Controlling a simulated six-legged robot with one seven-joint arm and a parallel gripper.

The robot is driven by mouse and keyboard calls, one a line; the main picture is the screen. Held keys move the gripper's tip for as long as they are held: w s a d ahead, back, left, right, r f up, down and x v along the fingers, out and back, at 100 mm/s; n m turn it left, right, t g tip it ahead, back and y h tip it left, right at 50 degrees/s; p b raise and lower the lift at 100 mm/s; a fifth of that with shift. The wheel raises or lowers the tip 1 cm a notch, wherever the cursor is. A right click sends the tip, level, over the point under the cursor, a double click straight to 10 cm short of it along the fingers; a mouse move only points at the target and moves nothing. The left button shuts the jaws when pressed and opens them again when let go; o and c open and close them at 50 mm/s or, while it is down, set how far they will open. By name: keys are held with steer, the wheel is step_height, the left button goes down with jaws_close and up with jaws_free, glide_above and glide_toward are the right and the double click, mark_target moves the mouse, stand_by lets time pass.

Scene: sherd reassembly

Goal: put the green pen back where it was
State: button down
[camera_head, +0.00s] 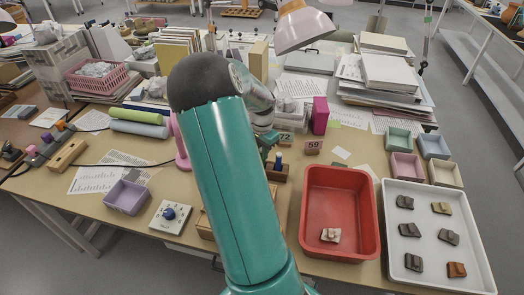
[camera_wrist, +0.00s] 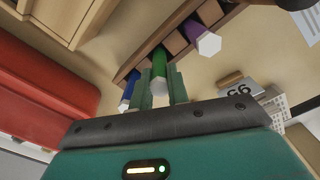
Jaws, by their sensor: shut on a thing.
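In the wrist view, the green pen (camera_wrist: 159,64) is between the two teal fingers of my gripper (camera_wrist: 161,90), which is shut on it. Its pale end points toward the camera; its far end meets the brown wooden pen rack (camera_wrist: 176,42). I cannot tell how deep it sits in a slot. A blue pen (camera_wrist: 128,91) and a purple pen (camera_wrist: 204,39) are in the rack on either side. In the head view, the rack (camera_head: 277,173) stands just right of my arm, with the blue pen (camera_head: 278,158) upright. My arm hides part of it.
The red tray (camera_head: 372,228) holding a small sherd is right of the rack, beside a white tray (camera_head: 436,279) with several sherds. A lilac bin (camera_head: 126,197) is at left.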

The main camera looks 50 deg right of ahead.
steer(key=shift+f, duration=0.5)
steer(key=c, duration=1.4)
jaws_free()
steer(key=shift+o, duration=0.2)
steer(key=shift+r, duration=0.1)
step_height(320, 180, up, 13)
steer(key=w+a+r+n+t, duration=0.1)
steer(key=a+r+n, duration=0.4)
steer(key=a, duration=0.7)
steer(key=w+a+r+n+t, duration=0.15)
steer(key=a+r+n, duration=0.35)
steer(key=a, duration=0.7)
steer(key=s+a+r+n+t, duration=0.1)
steer(key=s+a+n, duration=0.3)
steer(key=a, duration=0.4)
steer(key=s+a+r+n+t, duration=0.1)
steer(key=s+a+n+t, duration=0.1)
steer(key=s+a+n, duration=0.3)
steer(key=s+a, duration=0.1)
steer(key=a, duration=0.3)
steer(key=shift+a+r, duration=0.15)
steer(key=shift+a, duration=0.1)
